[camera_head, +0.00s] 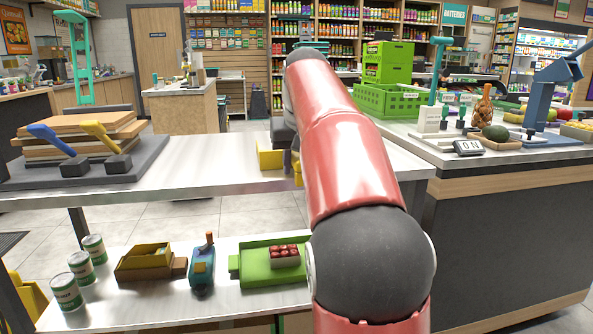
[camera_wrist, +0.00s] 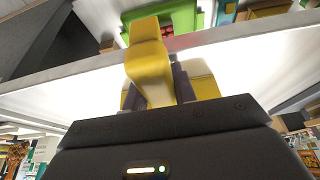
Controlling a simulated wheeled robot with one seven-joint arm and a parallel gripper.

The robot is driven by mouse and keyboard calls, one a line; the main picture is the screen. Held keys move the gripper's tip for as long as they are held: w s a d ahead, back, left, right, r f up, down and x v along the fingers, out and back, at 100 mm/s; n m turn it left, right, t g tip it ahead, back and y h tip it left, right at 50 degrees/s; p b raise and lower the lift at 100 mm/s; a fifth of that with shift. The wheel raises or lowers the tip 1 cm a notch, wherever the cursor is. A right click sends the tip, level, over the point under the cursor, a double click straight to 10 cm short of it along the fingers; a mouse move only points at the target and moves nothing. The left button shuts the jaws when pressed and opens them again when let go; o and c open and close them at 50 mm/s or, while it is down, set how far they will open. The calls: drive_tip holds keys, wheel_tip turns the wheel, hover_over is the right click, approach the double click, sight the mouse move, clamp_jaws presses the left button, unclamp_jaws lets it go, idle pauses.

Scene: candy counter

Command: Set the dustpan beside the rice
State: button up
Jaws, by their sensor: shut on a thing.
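The yellow dustpan (camera_wrist: 149,62) is held in my gripper (camera_wrist: 158,88), its handle pointing away from the palm in the wrist view. In the head view the dustpan (camera_head: 269,157) shows as a yellow piece at the upper counter, left of my red arm, which hides the rest of it. I cannot tell from these views whether it touches the counter. My gripper is mostly hidden behind my arm in the head view. I cannot make out which item is the rice; no readable label shows it.
The upper counter (camera_head: 206,165) is clear left of the dustpan, up to a clamped board stack (camera_head: 85,125). The lower shelf (camera_head: 125,308) holds several cans (camera_head: 67,291), a yellow box (camera_head: 148,258), a blue tool (camera_head: 202,268) and a green tray (camera_head: 252,273). Green crates (camera_head: 388,102) stand on the right counter.

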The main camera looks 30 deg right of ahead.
drive_tip(key=o, duration=1)
drive_tip(key=shift+o, duration=0.2)
drive_tip(key=p+v, duration=0.3)
drive_tip(key=v, duration=0.9)
drive_tip(key=shift+r+p, duration=0.1)
drive_tip(key=shift+p, duration=0.3)
drive_tip(key=shift+s, duration=0.1)
drive_tip(key=s+a+f+n, duration=0.1)
drive_tip(key=s+a+f, duration=0.3)
drive_tip(key=s+f, duration=0.3)
drive_tip(key=s+a+f+n+t, duration=0.1)
drive_tip(key=s+a+f, duration=0.4)
drive_tip(key=f, duration=0.7)
drive_tip(key=s+a+f+n+y, duration=0.1)
drive_tip(key=s+a+f, duration=0.4)
drive_tip(key=s+f, duration=0.4)
drive_tip(key=shift+s+a+f, duration=0.15)
drive_tip(key=shift+s+a, duration=0.05)
drive_tip(key=shift+s, duration=0.4)
